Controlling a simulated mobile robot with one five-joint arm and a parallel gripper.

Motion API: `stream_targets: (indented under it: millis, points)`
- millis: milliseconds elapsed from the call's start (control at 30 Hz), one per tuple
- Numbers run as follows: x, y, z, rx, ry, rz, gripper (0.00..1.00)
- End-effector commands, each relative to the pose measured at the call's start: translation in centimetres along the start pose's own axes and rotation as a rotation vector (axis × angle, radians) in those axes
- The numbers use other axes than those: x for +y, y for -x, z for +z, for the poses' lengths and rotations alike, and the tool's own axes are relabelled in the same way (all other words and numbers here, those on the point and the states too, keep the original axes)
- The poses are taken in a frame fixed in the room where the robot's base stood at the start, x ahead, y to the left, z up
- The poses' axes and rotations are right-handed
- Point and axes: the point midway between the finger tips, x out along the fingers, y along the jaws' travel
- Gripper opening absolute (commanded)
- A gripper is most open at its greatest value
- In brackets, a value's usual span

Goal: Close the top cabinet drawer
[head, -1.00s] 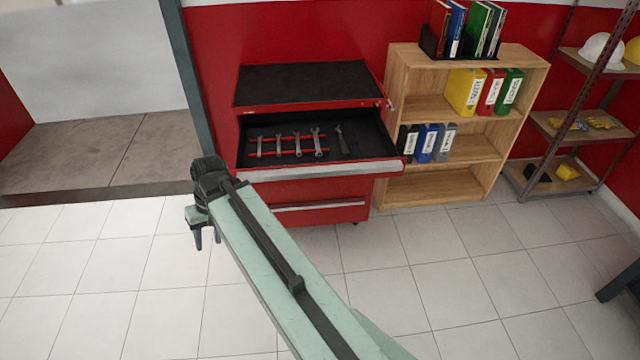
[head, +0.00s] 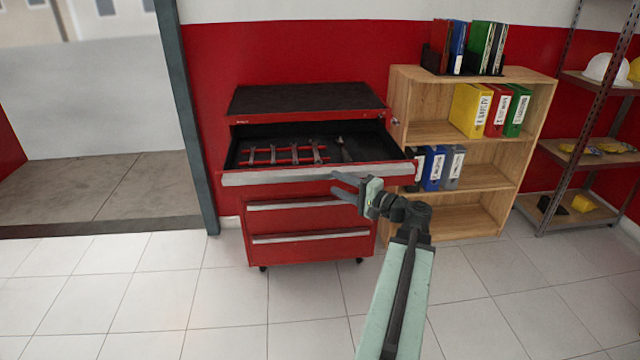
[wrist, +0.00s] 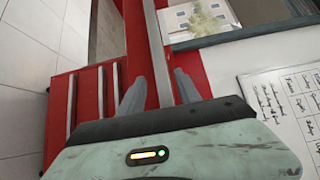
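The top drawer (head: 270,177) of the red tool cabinet (head: 305,249) is pulled out, with its light grey handle strip along the front and wrenches inside. My gripper (head: 335,184) is open and empty at the right half of the drawer front. One finger overlaps the handle strip in the picture and the other shows just below it; contact cannot be told. In the wrist view, turned sideways, the open gripper (wrist: 160,76) has the top drawer's handle strip (wrist: 152,50) showing between its fingers. The lower drawers (head: 310,222) are shut.
A wooden bookshelf (head: 460,201) with binders stands right of the cabinet. A metal rack (head: 580,158) with helmets is at the far right. A dark post (head: 194,130) stands left of the cabinet. The tiled floor in front is clear.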

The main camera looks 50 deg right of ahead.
Motion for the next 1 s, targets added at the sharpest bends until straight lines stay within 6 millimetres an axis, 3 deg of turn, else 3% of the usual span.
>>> stream_targets:
  millis: [300, 667, 833, 1000]
  points:
    - [0.0, -5.7, 0.0, -0.003, 0.001, 0.002, 0.4]
    - [0.1, -6.7, 0.0, 0.0, 0.001, 0.002, 0.4]
    - [0.1, -6.7, 0.0, -0.001, 0.001, 0.002, 0.0]
    - [0.1, -6.6, 0.0, -0.001, 0.002, 0.004, 0.0]
